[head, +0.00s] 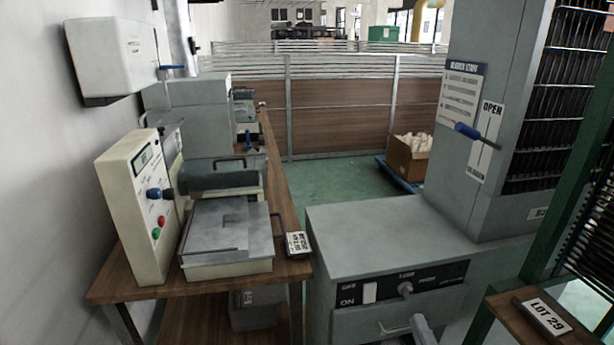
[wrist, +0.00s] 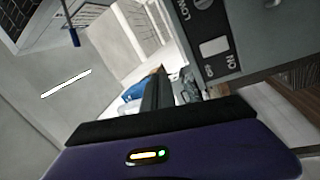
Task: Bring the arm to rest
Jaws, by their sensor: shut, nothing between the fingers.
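My gripper (wrist: 158,85) shows in the wrist view, its dark fingers shut together with nothing between them. Its purple body (wrist: 170,150) with a small lit indicator fills the bottom of that view. In the head view, that cabinet (head: 375,240) stands low at centre right, and the gripper cannot be made out there. A pale rounded piece (head: 422,330) shows at the bottom edge, in front of the cabinet drawer.
A wooden bench (head: 110,285) on the left carries a cream control box (head: 140,205) and a flat metal-lidded unit (head: 228,232). A tall grey column with a blue-handled lever (head: 468,131) stands at right. A cardboard box (head: 402,160) sits behind. Green floor (head: 335,185) lies open between.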

